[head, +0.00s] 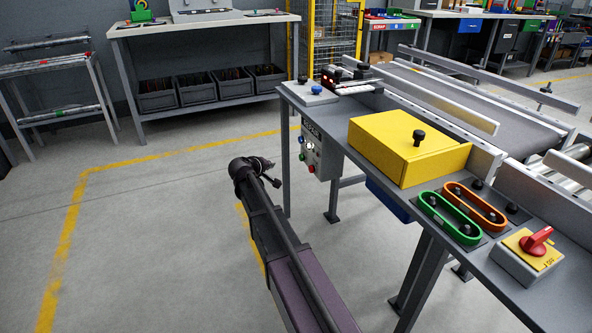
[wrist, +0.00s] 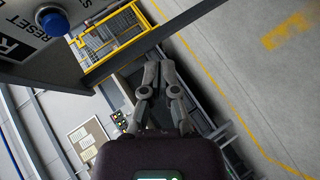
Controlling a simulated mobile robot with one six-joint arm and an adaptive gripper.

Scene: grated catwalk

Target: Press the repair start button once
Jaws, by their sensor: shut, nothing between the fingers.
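A grey control box (head: 322,155) hangs at the near left end of the workbench. Its front bears a dark label with partly readable lettering and several small coloured buttons. In the wrist view, a round blue button (wrist: 52,20) sits on a grey panel at the upper left, beside a dark label showing a white R.
A conveyor (head: 470,98) runs behind. The floor (head: 150,215) to the left is clear.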

